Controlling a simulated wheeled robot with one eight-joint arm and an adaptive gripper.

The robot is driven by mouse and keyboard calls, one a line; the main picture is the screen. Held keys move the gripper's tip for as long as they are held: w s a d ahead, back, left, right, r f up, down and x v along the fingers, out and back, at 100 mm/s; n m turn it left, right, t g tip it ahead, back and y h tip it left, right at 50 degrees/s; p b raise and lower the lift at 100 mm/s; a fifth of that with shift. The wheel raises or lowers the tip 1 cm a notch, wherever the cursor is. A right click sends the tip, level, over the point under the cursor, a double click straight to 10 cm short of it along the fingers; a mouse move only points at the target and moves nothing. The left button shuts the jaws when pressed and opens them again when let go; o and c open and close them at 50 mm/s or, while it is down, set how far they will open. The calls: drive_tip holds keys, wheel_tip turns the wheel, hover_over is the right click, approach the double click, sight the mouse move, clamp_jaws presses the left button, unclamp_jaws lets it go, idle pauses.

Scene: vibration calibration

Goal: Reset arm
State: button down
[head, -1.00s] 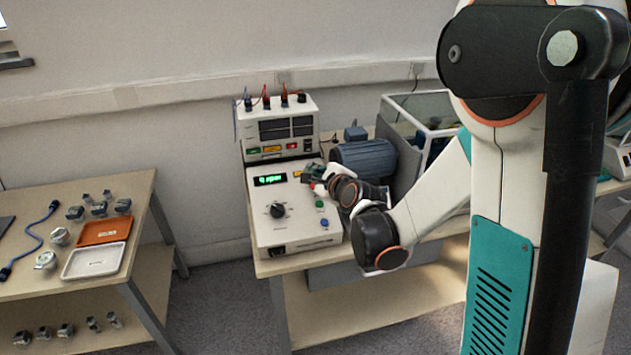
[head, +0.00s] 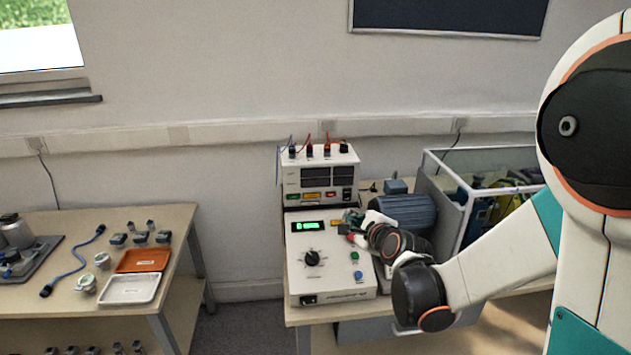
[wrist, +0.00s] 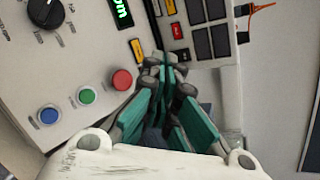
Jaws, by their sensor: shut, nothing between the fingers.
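My gripper (wrist: 160,68) is shut and empty, its teal fingers together over the upper right part of the white control box. In the head view my gripper (head: 347,226) is small and partly hidden by my wrist. The control box (head: 325,279) has a lit green display (head: 308,226), a black knob (head: 312,258), and green and blue buttons. In the wrist view a red button (wrist: 122,79), a green button (wrist: 87,96) and a blue button (wrist: 49,115) lie left of the fingers. I cannot tell whether the fingertips touch the panel.
A power supply (head: 325,176) with red and black leads stands behind the box. A blue motor (head: 402,213) and a glass-sided bin (head: 452,207) are to the right. The left table holds an orange tray (head: 142,261), a white tray (head: 130,289) and small sensors.

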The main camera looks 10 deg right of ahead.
drive_tip(key=s+r+n+g+h, duration=0.1)
drive_tip(key=s+r+n+g, duration=0.1)
drive_tip(key=s+n, duration=0.9)
drive_tip(key=s+d+r+n+g+h, duration=0.1)
drive_tip(key=s+n+g, duration=0.3)
drive_tip(key=s+n, duration=0.7)
drive_tip(key=s+r, duration=0.1)
drive_tip(key=s, duration=0.8)
drive_tip(key=shift+s+n+g, duration=0.25)
drive_tip(key=shift+n+g, duration=0.05)
drive_tip(key=shift+n, duration=0.1)
drive_tip(key=shift+d, duration=0.1)
